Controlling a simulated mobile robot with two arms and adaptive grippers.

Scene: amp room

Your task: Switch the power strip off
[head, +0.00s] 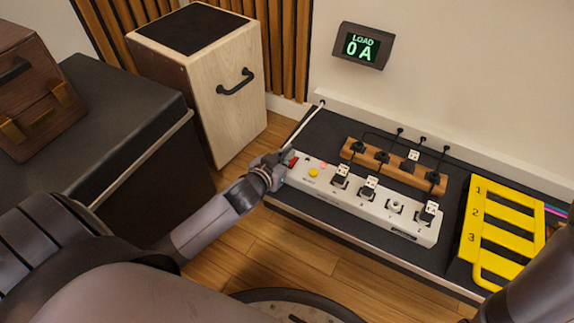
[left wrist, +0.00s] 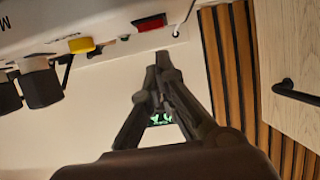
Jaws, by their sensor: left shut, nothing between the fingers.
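The white power strip (head: 325,193) lies on a black surface along the wall. Its red switch (head: 292,161) is at the left end, with a yellow button (head: 313,172) beside it. The red switch also shows in the left wrist view (left wrist: 150,22), looking dark red. My left gripper (head: 276,163) is at the strip's left end, close beside the switch; contact cannot be told. Its fingers are shut and empty in the left wrist view (left wrist: 160,68). My right gripper is out of view.
A wooden block with plugs (head: 395,168) lies behind the strip. A yellow numbered rack (head: 500,235) stands to its right. A wooden box with a black handle (head: 215,85) and a black case (head: 120,150) stand at left. Wooden floor shows in front.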

